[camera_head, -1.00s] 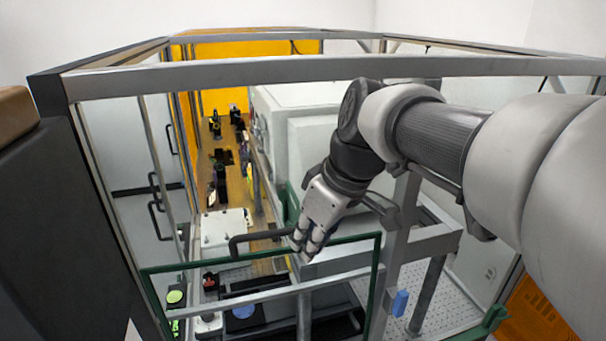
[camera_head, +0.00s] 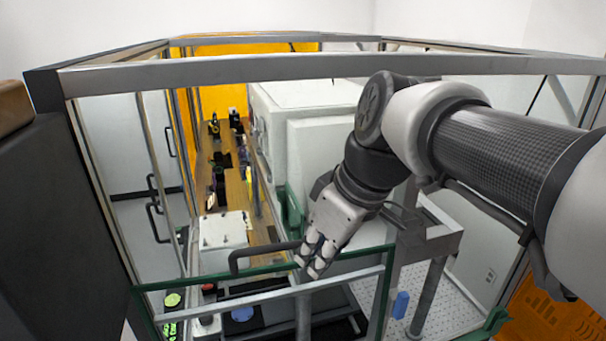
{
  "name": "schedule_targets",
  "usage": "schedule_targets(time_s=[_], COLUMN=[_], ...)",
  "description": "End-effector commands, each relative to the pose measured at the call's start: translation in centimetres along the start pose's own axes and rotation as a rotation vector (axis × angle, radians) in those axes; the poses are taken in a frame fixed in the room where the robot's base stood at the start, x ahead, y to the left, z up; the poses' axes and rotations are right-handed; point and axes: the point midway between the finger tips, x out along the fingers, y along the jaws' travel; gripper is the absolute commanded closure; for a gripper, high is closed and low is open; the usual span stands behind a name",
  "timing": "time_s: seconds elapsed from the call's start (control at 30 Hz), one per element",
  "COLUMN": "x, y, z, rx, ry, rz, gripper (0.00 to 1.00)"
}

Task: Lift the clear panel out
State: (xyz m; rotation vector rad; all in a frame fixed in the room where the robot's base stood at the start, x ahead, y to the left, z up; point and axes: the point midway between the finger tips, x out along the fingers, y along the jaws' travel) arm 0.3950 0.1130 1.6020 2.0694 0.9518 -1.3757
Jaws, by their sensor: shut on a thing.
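The clear panel (camera_head: 200,280) has a thin green frame and stands upright at the near side of the enclosure. I see through its pane to the parts behind it. A dark bar handle (camera_head: 262,246) sits at its top edge. My gripper (camera_head: 309,270) comes down from the right and is shut on the right end of this handle. The fingers hide that end and a short piece of the green top rail. The panel's lower edge is out of view.
A grey metal frame (camera_head: 320,66) with a crossbar surrounds the enclosure, above and beyond the panel. Inside stand a white housing (camera_head: 300,95), a small white box (camera_head: 223,231) and optical parts on a perforated plate. A dark block (camera_head: 45,200) stands close on the left.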

Motion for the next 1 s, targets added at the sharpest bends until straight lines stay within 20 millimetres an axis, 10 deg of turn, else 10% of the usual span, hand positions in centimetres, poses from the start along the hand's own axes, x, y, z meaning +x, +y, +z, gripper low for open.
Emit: schedule_targets(time_s=[1.0], x=[-2.6], y=[-2.9], z=[3.5], rx=[0.0], ry=[0.006], rz=[0.003], gripper=[1.0])
